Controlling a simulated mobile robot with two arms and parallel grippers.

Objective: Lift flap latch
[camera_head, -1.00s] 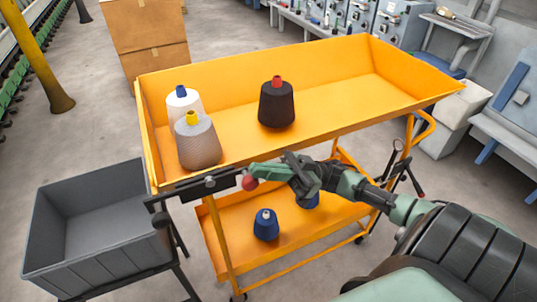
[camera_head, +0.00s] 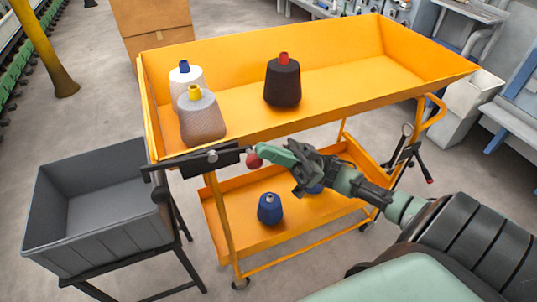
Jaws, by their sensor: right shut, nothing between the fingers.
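The flap latch looks like a black bar (camera_head: 205,161) on the front left edge of the orange cart (camera_head: 300,122). A red ball knob (camera_head: 253,160) sits at its right end. My right gripper (camera_head: 265,155) reaches in from the right, its green fingers shut, with the tips right at the knob. Nothing shows between the fingers; whether they touch the knob I cannot tell. The bar rises slightly toward the knob. My left gripper is not in view.
A grey bin (camera_head: 105,205) on a dark stand is left of the cart.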

